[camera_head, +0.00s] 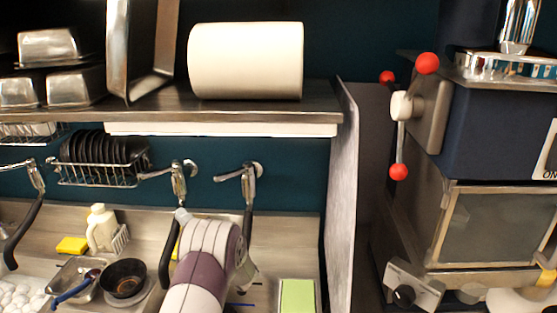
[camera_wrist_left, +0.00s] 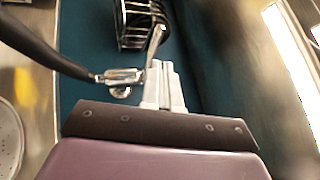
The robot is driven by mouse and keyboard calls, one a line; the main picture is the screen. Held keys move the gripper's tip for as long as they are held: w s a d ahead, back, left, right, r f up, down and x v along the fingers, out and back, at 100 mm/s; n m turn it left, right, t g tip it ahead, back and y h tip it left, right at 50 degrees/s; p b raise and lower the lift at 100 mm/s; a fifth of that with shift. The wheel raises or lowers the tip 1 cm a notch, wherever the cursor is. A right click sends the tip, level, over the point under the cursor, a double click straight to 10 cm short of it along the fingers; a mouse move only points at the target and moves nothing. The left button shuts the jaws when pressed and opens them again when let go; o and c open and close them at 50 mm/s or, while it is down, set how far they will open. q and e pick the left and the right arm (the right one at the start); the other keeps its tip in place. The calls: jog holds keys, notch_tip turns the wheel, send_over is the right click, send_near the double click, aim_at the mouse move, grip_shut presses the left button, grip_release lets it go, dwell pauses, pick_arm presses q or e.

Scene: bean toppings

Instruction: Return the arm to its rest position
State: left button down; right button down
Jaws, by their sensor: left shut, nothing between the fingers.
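My left arm (camera_head: 205,265), purple and white, rises from the bottom of the head view in front of the sink counter. My left gripper (camera_wrist_left: 160,75) shows in the wrist view with its grey fingers together and nothing between them. Its fingertips appear beside a chrome tap (camera_wrist_left: 120,76) with a black hose; I cannot tell whether they touch. In the head view the arm hides part of the counter, and the fingers are hard to make out. My right gripper is not in view.
A shelf (camera_head: 220,115) with a white roll (camera_head: 246,60) and metal pans runs above. A rack of dark plates (camera_head: 103,152) hangs under it. A black bowl (camera_head: 124,278) sits left of the arm. A green board (camera_head: 297,296) and blue machine (camera_head: 495,135) are at right.

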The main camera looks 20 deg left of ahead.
pick_arm(q)
jog(key=w+d+f+t+h, duration=0.1)
jog(key=w+d+t+h, duration=0.1)
jog(key=d+h, duration=0.2)
jog(key=w+d+f+t+h, duration=0.1)
jog(key=w+d+t+h, duration=0.1)
jog(key=d+h, duration=0.2)
jog(key=w+d+f+m+t+h, duration=0.1)
jog(key=w+d+t+h, duration=0.1)
jog(key=d+h, duration=0.2)
jog(key=shift+d+f+h, duration=0.35)
jog(key=shift+f+h, duration=0.05)
jog(key=shift+h, duration=0.5)
jog(key=s+d+f+n+g+h, duration=0.1)
jog(key=s+d+f+g+h, duration=0.25)
jog(key=s+d, duration=0.5)
jog(key=s+d+f+n+g+h, duration=0.1)
jog(key=s+d+f+g+h, duration=0.2)
jog(key=s+d, duration=0.5)
jog(key=s+n+g+h, duration=0.1)
jog(key=s+g, duration=0.3)
jog(key=s, duration=0.8)
jog(key=shift+s+a+f+n, duration=0.2)
jog(key=shift+a+f+n, duration=0.05)
jog(key=shift+n, duration=0.25)
jog(key=shift+a, duration=0.1)
